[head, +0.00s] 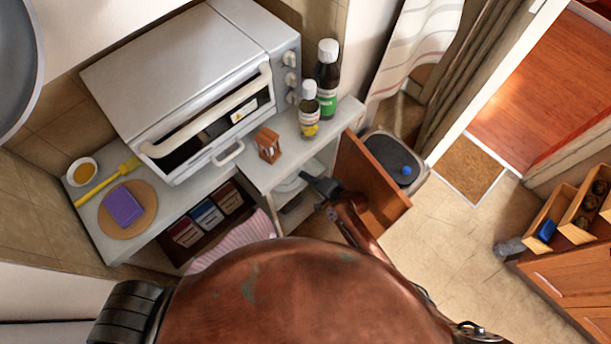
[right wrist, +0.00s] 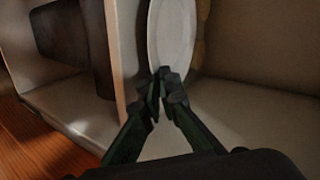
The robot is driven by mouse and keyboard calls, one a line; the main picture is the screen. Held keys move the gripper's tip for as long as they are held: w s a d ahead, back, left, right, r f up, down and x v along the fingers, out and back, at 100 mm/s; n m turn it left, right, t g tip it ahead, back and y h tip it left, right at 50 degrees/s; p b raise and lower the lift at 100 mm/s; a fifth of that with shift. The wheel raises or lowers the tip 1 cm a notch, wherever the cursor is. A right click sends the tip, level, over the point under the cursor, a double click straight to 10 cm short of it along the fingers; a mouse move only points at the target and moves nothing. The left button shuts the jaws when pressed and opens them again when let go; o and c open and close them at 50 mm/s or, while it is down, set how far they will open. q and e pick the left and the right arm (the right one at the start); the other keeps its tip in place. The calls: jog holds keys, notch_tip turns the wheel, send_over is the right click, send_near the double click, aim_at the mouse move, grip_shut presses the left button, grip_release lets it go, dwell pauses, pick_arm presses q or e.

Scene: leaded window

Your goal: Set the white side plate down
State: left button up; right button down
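The white side plate (right wrist: 172,38) shows in the right wrist view as a narrow pale oval, seen at a slant. My right gripper (right wrist: 165,88) has its fingertips together at the plate's near rim and looks shut on it. In the head view my right gripper (head: 322,187) reaches into the open cupboard under the counter, beside the wooden door. A white plate shape (head: 289,184) shows there just left of the gripper, partly hidden. I cannot tell whether the plate touches the shelf. My left gripper is not in view.
The open cupboard door (head: 370,185) stands close to the right of my right arm. A toaster oven (head: 190,75), a wooden hourglass-like item (head: 268,145) and two bottles (head: 327,80) stand on the counter above. A grey bin (head: 393,160) stands behind the door.

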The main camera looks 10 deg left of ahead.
jog(key=shift+f, duration=0.25)
jog(key=c, duration=2.6)
grip_release()
jog(key=shift+c, duration=0.2)
jog(key=o, duration=0.5)
jog(key=shift+o, duration=0.3)
jog(key=shift+f, duration=0.1)
